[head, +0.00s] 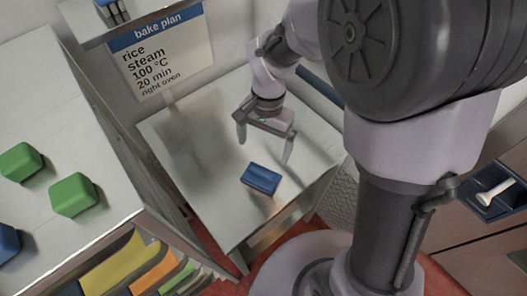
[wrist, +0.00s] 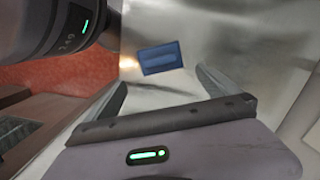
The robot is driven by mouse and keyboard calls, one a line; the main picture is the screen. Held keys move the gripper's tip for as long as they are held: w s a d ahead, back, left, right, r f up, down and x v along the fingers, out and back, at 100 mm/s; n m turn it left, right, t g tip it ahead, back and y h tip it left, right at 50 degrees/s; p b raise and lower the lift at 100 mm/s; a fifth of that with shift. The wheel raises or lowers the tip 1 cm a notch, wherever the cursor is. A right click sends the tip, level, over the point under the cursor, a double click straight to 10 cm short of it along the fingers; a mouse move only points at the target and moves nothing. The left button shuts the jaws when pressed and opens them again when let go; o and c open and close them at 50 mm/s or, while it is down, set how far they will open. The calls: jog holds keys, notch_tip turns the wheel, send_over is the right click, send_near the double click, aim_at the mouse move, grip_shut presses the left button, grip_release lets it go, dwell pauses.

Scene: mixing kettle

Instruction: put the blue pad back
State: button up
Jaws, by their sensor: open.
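The blue pad (head: 261,179) lies flat on the light metal table (head: 190,190), near its front edge. In the wrist view the blue pad (wrist: 161,58) shows beyond the fingertips, a little left of the middle between them. My gripper (head: 264,150) is open and empty above the table, behind the pad in the head view. It also shows in the wrist view (wrist: 160,85), with its fingers spread wide and the pad apart from them.
A counter (head: 85,130) on the left bears green blocks (head: 73,195) and a blue block (head: 6,243). A bake plan sign (head: 158,48) hangs on the wall below a shelf (head: 125,20). A dark blue tray with a white-handled thing (head: 494,194) is at the right. Much of the table is bare.

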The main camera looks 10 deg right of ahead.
jog(key=s+d+r+n+t, duration=0.1)
jog(key=s+d+r+t, duration=0.2)
jog(key=s+r, duration=0.3)
jog(key=s+d+r+n+t+y, duration=0.1)
jog(key=s+d+r+t, duration=0.2)
jog(key=s+r, duration=0.3)
notch_tip(320, 180, up, 4)
jog(key=shift+s+r+t, duration=0.1)
jog(key=shift+s+t, duration=0.15)
jog(key=shift+t, duration=0.25)
